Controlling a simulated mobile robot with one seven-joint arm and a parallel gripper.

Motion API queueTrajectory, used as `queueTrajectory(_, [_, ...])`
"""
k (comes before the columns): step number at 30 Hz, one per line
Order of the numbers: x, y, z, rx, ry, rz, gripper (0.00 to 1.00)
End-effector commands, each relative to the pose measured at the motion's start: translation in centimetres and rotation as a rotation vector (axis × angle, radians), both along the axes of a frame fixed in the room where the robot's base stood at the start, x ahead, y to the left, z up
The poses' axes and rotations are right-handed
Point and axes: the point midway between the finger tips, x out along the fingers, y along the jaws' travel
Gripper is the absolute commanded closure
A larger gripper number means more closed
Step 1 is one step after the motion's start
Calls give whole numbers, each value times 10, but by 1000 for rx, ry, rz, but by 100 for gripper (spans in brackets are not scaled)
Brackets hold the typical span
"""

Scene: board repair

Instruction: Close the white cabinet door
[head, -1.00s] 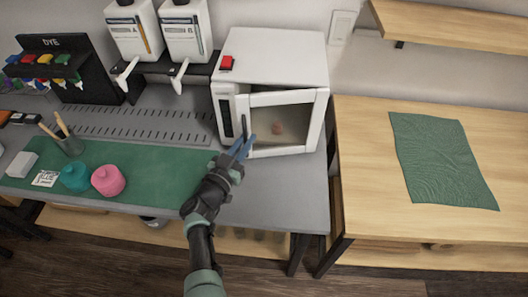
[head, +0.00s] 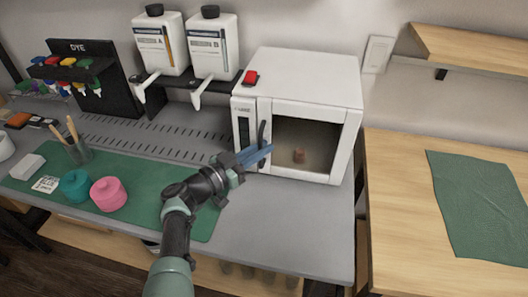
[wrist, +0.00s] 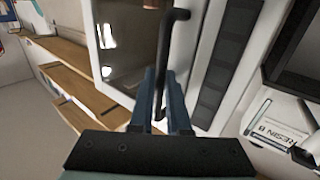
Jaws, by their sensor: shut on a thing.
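The white cabinet (head: 312,72) stands on the grey bench against the wall. Its white-framed door (head: 310,107) has a dark window and looks flush, or nearly flush, with the front; a small gap cannot be ruled out. The dark door handle (head: 262,131) is on the door's left side, beside the control panel. My gripper (head: 262,153) is shut on the handle with its blue fingers. The wrist view shows the handle (wrist: 167,48) running down between the fingers (wrist: 165,88). A small reddish object (head: 299,155) shows through the window.
A wooden table (head: 400,200) stands at right.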

Motion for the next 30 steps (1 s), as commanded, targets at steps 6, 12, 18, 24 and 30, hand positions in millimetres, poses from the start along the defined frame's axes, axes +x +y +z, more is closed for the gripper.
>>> queueTrajectory(6, [3,-2,5,2,-6,1,100])
queueTrajectory(12, [4,-2,6,2,-8,3,73])
queueTrajectory(18, [0,4,8,2,-10,6,73])
queueTrajectory(24, [-27,29,8,0,-6,10,73])
queueTrajectory(30, [-62,59,6,1,-3,8,73])
